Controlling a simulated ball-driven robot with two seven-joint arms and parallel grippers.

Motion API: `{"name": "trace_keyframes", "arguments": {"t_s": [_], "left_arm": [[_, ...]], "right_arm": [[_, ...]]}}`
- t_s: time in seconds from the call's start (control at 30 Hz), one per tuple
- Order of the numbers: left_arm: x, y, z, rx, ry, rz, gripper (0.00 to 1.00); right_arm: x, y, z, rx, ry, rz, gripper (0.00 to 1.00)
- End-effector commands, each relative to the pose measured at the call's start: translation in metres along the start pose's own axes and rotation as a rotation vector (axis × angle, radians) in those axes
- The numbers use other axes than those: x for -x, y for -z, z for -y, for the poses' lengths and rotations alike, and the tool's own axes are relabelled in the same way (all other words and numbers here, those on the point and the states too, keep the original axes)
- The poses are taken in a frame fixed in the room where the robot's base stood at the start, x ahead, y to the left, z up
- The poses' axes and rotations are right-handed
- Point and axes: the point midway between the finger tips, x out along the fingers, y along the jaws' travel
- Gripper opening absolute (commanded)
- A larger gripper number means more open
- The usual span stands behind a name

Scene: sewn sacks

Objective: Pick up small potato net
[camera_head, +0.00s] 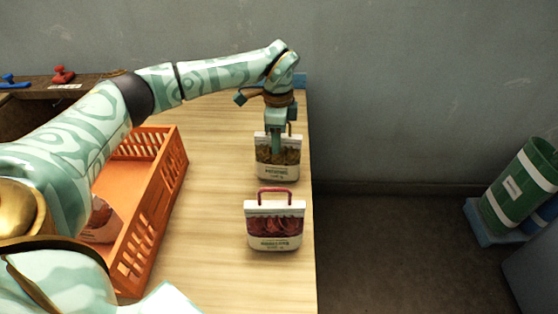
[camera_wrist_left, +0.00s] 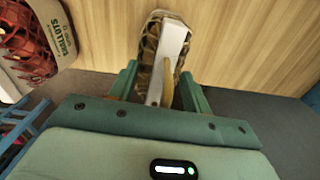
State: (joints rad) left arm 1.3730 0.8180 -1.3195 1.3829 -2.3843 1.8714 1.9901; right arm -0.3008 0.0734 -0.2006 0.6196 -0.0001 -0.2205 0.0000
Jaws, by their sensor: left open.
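The small potato net (camera_head: 278,170) stands upright near the table's right edge in the head view, a white-banded bag with brown contents and a handle on top. My left gripper (camera_head: 277,138) points down over its top and hides part of it. In the left wrist view, the net (camera_wrist_left: 150,45) lies between the two fingers of my left gripper (camera_wrist_left: 160,78). The fingers are open, with a gap beside the net, and its yellowish handle (camera_wrist_left: 168,85) rises between them. My right gripper is not in view.
An orange crate (camera_head: 165,205) holding a bag is at left. Beyond the table's right edge is floor, with a green-and-white cylinder (camera_head: 515,190).

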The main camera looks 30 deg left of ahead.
Motion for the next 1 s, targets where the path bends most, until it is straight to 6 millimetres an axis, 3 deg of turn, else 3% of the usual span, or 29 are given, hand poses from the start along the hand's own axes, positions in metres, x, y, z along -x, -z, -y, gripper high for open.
{"name": "trace_keyframes", "arguments": {"t_s": [0.17, 0.33, 1.0], "left_arm": [[0.0019, 0.0003, 0.0003, 0.000, 0.002, -0.001, 0.46], [0.0019, 0.0004, 0.0002, -0.001, 0.002, -0.001, 0.00], [-0.0024, -0.0002, -0.0016, -0.003, -0.005, 0.004, 0.00]], "right_arm": [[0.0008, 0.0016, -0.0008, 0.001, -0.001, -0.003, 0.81], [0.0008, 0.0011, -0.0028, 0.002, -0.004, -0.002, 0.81], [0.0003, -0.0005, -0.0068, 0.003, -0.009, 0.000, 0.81]]}}
